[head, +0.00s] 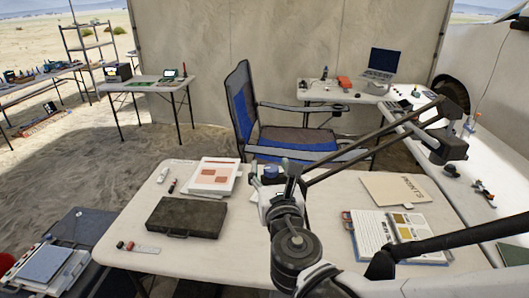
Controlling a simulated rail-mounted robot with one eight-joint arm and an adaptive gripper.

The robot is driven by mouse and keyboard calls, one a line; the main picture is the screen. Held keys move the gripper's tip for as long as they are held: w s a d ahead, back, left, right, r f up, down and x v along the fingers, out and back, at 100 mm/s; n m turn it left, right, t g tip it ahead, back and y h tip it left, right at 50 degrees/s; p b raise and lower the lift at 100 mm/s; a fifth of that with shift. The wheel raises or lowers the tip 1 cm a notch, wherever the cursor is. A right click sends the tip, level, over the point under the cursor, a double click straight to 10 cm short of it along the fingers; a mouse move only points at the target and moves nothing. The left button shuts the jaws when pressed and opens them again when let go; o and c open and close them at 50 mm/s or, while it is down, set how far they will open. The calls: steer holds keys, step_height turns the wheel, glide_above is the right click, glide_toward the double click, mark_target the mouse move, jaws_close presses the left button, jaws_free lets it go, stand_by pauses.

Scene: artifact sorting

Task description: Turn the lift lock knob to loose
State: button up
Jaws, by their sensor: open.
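My gripper (273,172) is in the middle of the view, low over the far part of the near white table, with its fingers apart. A small dark blue round piece (270,171) shows between or just behind the fingers; I cannot tell whether they touch it or whether it is the lift lock knob. No marking for loose or tight is readable. My wrist hides what lies below the gripper. A dark jointed boom (370,144) runs from near the gripper up right to a dark head (441,147); no knob on it is clear.
The near table (165,222) carries a dark case (180,217), a white tray with papers (212,177), an open booklet (392,236) and a tan folder (396,188). A blue camp chair (290,137) stands behind it. A laptop (380,66) is on the far right table.

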jaws_close()
